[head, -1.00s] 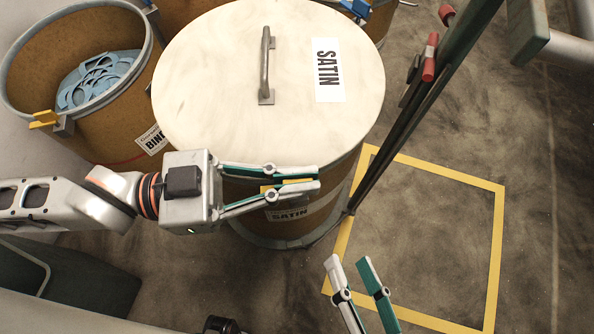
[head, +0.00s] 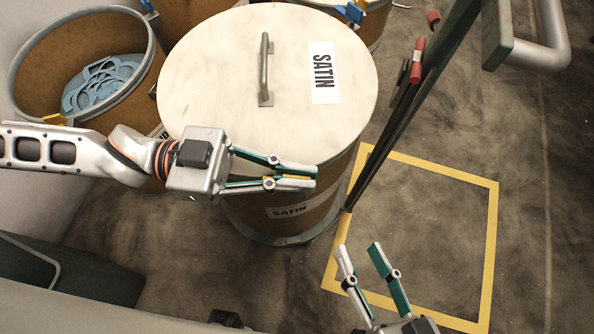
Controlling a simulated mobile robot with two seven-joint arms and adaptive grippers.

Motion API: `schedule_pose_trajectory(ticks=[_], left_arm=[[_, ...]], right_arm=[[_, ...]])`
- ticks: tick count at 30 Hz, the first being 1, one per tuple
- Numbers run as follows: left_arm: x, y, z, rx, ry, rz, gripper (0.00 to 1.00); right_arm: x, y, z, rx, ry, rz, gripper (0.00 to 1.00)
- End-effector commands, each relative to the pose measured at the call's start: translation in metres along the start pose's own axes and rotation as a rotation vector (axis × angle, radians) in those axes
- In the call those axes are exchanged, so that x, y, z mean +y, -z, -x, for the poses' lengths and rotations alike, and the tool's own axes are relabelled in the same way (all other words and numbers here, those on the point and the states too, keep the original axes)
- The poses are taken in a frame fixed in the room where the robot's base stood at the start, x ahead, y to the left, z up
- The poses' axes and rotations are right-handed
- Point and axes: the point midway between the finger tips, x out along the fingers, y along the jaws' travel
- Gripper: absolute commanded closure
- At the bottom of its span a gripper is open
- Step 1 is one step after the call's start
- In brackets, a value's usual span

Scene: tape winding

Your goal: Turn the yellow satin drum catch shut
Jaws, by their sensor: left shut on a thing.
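The satin drum (head: 322,197) stands upright in the centre, with a pale lid (head: 215,80) marked SATIN on top. Its yellow catch (head: 294,176) is on the near side below the lid rim and shows only as a thin yellow strip. My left gripper (head: 314,177) reaches in from the left and is shut on the catch, with its fingers hiding most of it. Whether the catch is fully turned cannot be seen. My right gripper (head: 359,248) is at the bottom, open and empty, apart from the drum.
An open drum (head: 28,100) with blue rings inside and its own yellow catch (head: 55,118) stands at left. A dark post with red handles (head: 416,60) rises right of the satin drum.

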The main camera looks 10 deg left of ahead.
Motion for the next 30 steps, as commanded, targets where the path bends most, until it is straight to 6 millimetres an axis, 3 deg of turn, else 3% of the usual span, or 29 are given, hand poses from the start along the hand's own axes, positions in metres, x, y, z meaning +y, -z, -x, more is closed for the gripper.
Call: schedule_pose_trajectory(ticks=[1, 12, 15, 30], left_arm=[[-0.0018, 0.0067, 0.0003, 0.004, -0.011, -0.008, 1.0], [-0.0006, 0.0025, 0.0016, 0.001, -0.021, 0.001, 1.0], [-0.0007, 0.002, 0.0018, 0.0, -0.021, 0.001, 0.78], [-0.0001, -0.0002, 0.0017, -0.003, -0.021, 0.002, 0.78]], right_arm=[[0.0014, 0.0031, 0.0003, 0.001, -0.001, 0.019, 0.6], [0.0026, -0.0008, 0.0017, -0.011, 0.001, 0.036, 0.6], [0.0024, -0.0008, 0.0018, -0.01, 0.002, 0.034, 0.6], [0.0017, -0.0003, 0.0011, -0.007, -0.004, 0.021, 0.6]])
